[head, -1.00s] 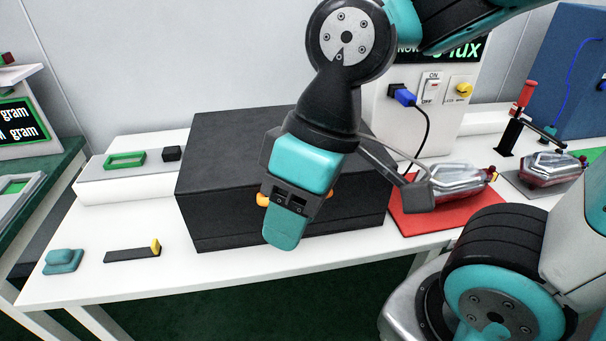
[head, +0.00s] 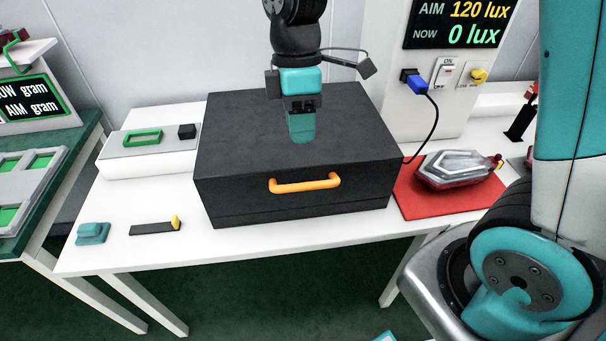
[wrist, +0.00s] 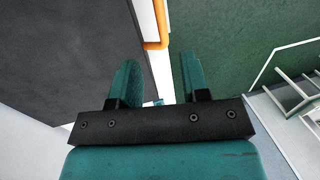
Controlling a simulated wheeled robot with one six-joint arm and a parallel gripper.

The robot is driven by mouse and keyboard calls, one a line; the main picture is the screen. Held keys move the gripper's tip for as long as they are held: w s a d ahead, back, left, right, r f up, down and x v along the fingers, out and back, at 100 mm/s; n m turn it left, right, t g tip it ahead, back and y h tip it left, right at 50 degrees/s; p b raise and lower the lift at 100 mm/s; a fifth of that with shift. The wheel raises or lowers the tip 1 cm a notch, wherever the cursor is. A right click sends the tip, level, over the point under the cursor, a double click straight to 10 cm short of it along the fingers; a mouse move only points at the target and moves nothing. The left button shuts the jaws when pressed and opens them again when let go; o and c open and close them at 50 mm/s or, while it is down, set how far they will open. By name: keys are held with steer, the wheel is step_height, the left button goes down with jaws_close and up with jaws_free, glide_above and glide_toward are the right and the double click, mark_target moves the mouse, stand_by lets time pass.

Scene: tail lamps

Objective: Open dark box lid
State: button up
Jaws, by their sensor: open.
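The dark box (head: 240,160) stands on the white table with its lid down. A thin seam runs low along its front. An orange handle (head: 305,183) is on the front face; part of it shows at the top of the wrist view (wrist: 158,28). My gripper (head: 301,138) points down and appears in front of the box's top in the head view, above the handle. In the wrist view its two teal fingers (wrist: 157,75) are apart with nothing between them. The handle lies beyond the fingertips, not touching them. The exact height is hard to tell.
A red mat (head: 440,204) with a clear-and-red lamp (head: 458,170) lies right of the box. A light meter panel (head: 430,60) with a blue plug and black cable stands behind it. A white block (head: 150,165) is at left. The table front is narrow.

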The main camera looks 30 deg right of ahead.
glide_toward(302, 178)
steer(key=s+f, duration=0.1)
steer(key=f, duration=0.1)
steer(key=s+a+f, duration=0.1)
steer(key=s+f, duration=0.1)
steer(key=s+a+f, duration=0.1)
steer(key=s+f, duration=0.1)
steer(key=shift+s+a, duration=0.1)
steer(key=shift+a, duration=0.05)
steer(key=shift+r, duration=0.1)
jaws_close()
